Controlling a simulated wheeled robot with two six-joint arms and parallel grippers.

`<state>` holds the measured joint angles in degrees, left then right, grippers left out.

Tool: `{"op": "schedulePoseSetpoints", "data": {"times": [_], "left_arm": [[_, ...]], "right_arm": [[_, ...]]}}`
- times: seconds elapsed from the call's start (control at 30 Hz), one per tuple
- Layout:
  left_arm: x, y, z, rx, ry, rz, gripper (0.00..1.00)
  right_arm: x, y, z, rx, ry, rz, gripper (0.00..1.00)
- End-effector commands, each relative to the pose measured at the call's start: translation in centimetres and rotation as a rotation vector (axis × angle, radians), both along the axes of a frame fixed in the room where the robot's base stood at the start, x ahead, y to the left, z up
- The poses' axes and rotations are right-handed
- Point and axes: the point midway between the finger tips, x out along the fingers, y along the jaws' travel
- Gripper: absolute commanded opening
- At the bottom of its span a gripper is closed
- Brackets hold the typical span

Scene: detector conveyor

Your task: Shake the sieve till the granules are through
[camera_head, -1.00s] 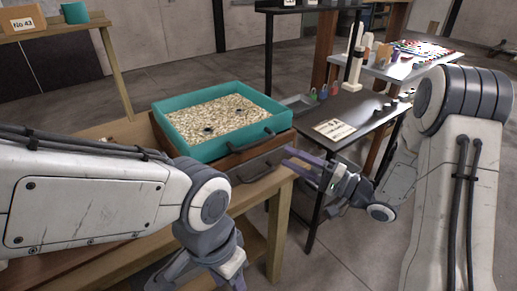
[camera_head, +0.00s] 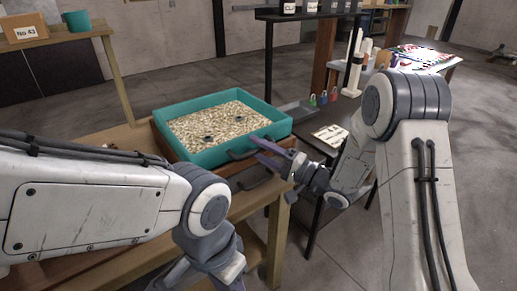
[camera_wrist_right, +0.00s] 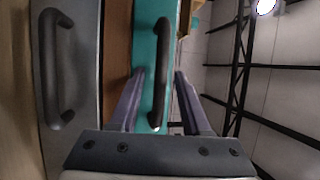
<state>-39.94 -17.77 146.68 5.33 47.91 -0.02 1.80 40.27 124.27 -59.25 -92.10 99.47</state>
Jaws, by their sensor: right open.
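The sieve (camera_head: 185,149) is a teal rectangular tray full of pale granules (camera_head: 220,125), with a few small dark spots among them. It sits on a wooden box frame on the bench. Its dark front handle also shows in the right wrist view (camera_wrist_right: 161,60). My right gripper (camera_head: 260,153) is open at the front right of the sieve. In the right wrist view its two purple fingers (camera_wrist_right: 160,90) lie on either side of the handle, apart from it. My left gripper (camera_head: 237,284) is at the bottom edge, mostly cut off.
A grey drawer front with a dark handle (camera_wrist_right: 55,70) is below the sieve. A dark side table (camera_head: 315,130) with a label card and padlocks stands to the right. A shelf (camera_head: 45,38) with a box and teal cup is at the back left.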

Motion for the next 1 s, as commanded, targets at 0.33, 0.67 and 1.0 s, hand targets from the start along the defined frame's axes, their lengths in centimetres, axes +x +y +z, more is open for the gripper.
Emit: {"op": "schedulePoseSetpoints", "data": {"times": [0.33,0.67,1.0], "left_arm": [[0.00,0.00,-0.01,0.000,0.000,0.000,0.47],[0.00,0.00,-0.01,0.000,0.000,0.000,0.47],[0.00,0.00,-0.01,0.000,0.000,0.000,0.47]], "right_arm": [[-0.01,-0.04,-0.04,-0.001,0.001,0.000,0.00],[-0.02,-0.07,-0.04,-0.001,0.001,-0.001,0.00],[-0.02,-0.09,-0.06,-0.001,0.001,-0.001,0.00]]}}
